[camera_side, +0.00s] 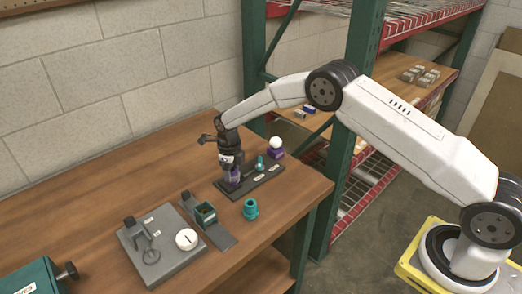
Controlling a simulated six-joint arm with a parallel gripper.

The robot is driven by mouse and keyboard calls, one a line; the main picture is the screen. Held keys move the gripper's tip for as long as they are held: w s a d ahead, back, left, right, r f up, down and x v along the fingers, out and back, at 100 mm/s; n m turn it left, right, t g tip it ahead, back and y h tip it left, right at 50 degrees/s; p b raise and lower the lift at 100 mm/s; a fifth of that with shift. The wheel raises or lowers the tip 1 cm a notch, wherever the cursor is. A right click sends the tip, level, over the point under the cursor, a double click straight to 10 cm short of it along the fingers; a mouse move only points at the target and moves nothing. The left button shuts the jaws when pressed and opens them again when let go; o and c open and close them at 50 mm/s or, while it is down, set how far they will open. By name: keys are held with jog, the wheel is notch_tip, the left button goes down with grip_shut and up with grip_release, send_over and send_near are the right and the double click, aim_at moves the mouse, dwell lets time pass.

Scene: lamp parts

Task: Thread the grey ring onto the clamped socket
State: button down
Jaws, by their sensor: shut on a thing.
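My gripper (232,168) points down over the dark base plate (263,181) near the back of the bench. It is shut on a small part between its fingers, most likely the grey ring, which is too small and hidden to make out. A purple part (233,176), perhaps the clamped socket, shows at the fingertips above the left end of the plate. I cannot tell whether the ring is around it or only above it. A small teal lever or clamp (259,162) stands on the plate to the right of my gripper.
A white ball on a purple base (277,153) stands behind the plate. A teal cylindrical part (250,210), a bracket with a teal square box (205,213) and a grey fixture with a white dial (165,249) stand in front. A teal case (35,278) is lower left. The back left bench is clear.

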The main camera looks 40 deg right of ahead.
jog(key=shift+s+f+m, duration=0.1)
jog(key=shift+f+m, duration=0.2)
jog(key=shift+m, duration=0.9)
jog(key=shift+c, duration=1.2)
grip_release()
jog(key=shift+o, duration=0.7)
jog(key=shift+r, duration=0.15)
jog(key=shift+n, duration=0.3)
jog(key=n, duration=0.4)
jog(key=shift+r, duration=0.1)
jog(key=shift+n, duration=1.2)
